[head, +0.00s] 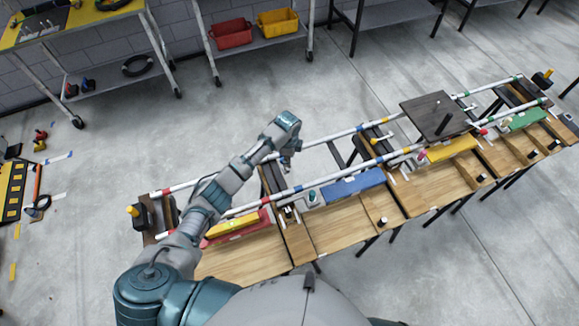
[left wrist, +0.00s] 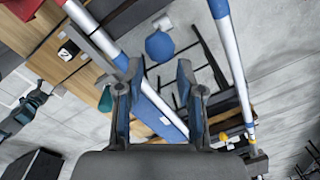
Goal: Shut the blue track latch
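A long blue block (head: 345,188), likely part of the blue track latch, lies along the near rail at mid-bench. A small pale and teal piece (head: 312,196) sits at its left end. In the left wrist view the blue block (left wrist: 165,122) shows partly behind my fingers, and a blue rounded piece (left wrist: 160,46) lies beyond the fingertips. My left gripper (left wrist: 160,70) is open, with nothing between its fingers. In the head view my left gripper (head: 288,153) is mostly hidden under the wrist, above the gap between the rails. I cannot tell whether the latch is open. My right gripper is not in view.
Two striped rails (head: 325,142) run along the wooden bench (head: 345,226). Red-yellow (head: 236,224), yellow (head: 450,149) and green (head: 523,120) blocks lie along it. A dark square plate (head: 437,116) stands above the rails at right.

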